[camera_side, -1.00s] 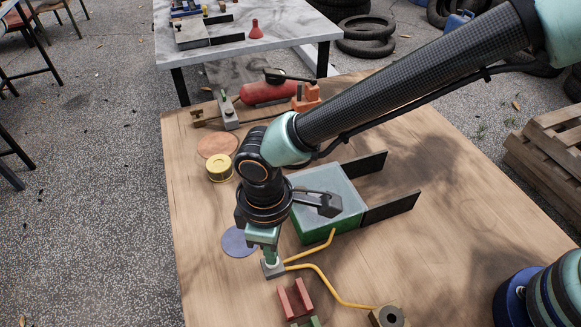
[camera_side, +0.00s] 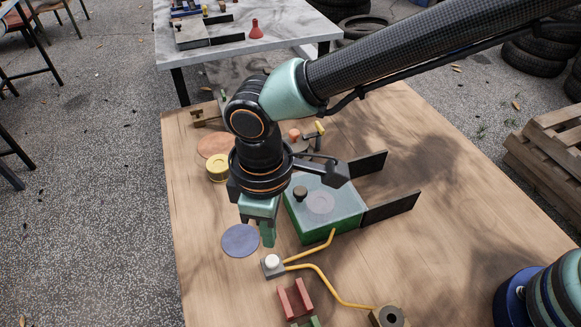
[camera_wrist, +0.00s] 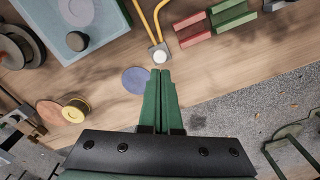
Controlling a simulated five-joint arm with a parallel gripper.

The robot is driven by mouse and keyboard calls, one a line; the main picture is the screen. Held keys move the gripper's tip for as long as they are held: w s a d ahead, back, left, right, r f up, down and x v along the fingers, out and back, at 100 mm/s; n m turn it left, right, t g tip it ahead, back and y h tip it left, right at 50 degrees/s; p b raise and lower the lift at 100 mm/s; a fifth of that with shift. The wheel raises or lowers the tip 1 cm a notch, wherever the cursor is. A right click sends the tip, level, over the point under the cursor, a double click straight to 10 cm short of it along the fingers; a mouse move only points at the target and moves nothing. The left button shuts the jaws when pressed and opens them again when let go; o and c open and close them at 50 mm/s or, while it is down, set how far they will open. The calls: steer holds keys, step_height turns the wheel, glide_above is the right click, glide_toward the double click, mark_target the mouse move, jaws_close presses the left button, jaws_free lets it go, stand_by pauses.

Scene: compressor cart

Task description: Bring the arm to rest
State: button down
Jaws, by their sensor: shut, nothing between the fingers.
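My gripper (camera_side: 267,236) points down above the wooden table, with its green fingers shut and empty. In the side view its tips are beside the blue disc and a little above and left of a white-topped button on a small grey block (camera_side: 272,265). In the wrist view the shut fingers (camera_wrist: 160,72) point toward the same grey block (camera_wrist: 158,54), apart from it as far as I can tell. My arm reaches in from the upper right and hides part of the table's far side.
A green box with a grey-blue top (camera_side: 335,205) and dark flaps (camera_side: 390,207) stands right of my gripper. Yellow tubing (camera_side: 322,278) runs from the block to a holed block (camera_side: 387,316). A blue disc (camera_side: 240,241), yellow spool (camera_side: 217,167) and red channel (camera_side: 295,299) lie nearby.

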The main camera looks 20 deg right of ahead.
steer(key=w+d+r+m+t+y, duration=0.1)
steer(key=w+d+r+m, duration=0.25)
steer(key=d+r, duration=0.4)
steer(key=w+d+r+m+t, duration=0.15)
steer(key=w+d+r, duration=0.25)
steer(key=d, duration=0.7)
steer(key=s+d+r+m+t, duration=0.1)
steer(key=s+d+m, duration=0.2)
steer(key=d, duration=0.7)
steer(key=s+d+r+m+t+h, duration=0.1)
steer(key=s+d+r+m+t, duration=0.1)
steer(key=d, duration=0.8)
steer(key=shift+s+r+m, duration=0.2)
steer(key=shift+s+m, duration=0.3)
steer(key=shift+m, duration=0.5)
